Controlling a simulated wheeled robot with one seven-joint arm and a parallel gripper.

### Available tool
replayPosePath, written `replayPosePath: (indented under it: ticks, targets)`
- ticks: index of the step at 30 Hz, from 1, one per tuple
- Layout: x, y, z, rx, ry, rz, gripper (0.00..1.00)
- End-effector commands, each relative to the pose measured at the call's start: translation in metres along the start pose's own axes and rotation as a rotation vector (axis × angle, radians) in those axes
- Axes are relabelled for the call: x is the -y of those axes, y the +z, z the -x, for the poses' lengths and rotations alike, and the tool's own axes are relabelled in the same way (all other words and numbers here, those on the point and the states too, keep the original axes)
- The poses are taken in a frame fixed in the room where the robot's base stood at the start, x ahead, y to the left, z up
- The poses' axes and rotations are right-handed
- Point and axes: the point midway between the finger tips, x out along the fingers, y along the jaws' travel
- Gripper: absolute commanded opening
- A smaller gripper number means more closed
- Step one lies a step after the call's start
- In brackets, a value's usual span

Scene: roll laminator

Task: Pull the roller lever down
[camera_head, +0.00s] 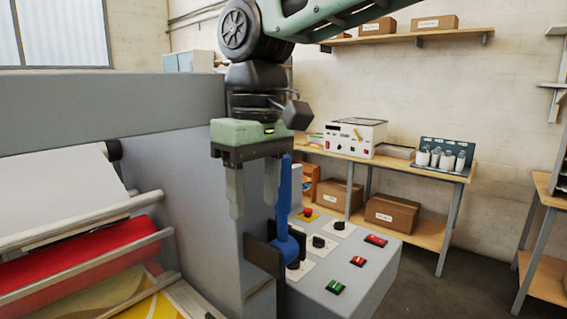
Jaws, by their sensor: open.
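The roller lever (284,205) is a blue upright bar with a round hub at its lower end, mounted in a dark bracket on the side of the grey laminator (190,170). It stands roughly vertical. My gripper (253,208) points down from above, its two grey fingers apart. The right finger appears right beside the lever's upper part, and the left finger is farther left, in front of the grey housing. The gap between the fingers looks empty. I cannot tell whether finger and lever touch.
A control panel (343,262) with knobs, red and green switches and a red stop button (307,212) lies right of the lever. Rollers with red film (85,257) are at left.

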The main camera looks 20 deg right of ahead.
Motion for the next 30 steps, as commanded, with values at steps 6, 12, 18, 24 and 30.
replayPosePath:
  ticks: [6,12,18,24,30]
  targets:
    - [-0.05,-0.022,0.112,0.0,0.026,-0.111,0.51]
    - [-0.075,-0.02,0.161,0.008,0.041,-0.172,0.51]
    - [-0.079,-0.018,0.157,0.013,0.044,-0.181,0.51]
    - [-0.079,-0.017,0.123,0.015,0.043,-0.179,0.51]
    - [-0.081,-0.016,0.081,0.015,0.043,-0.179,0.51]
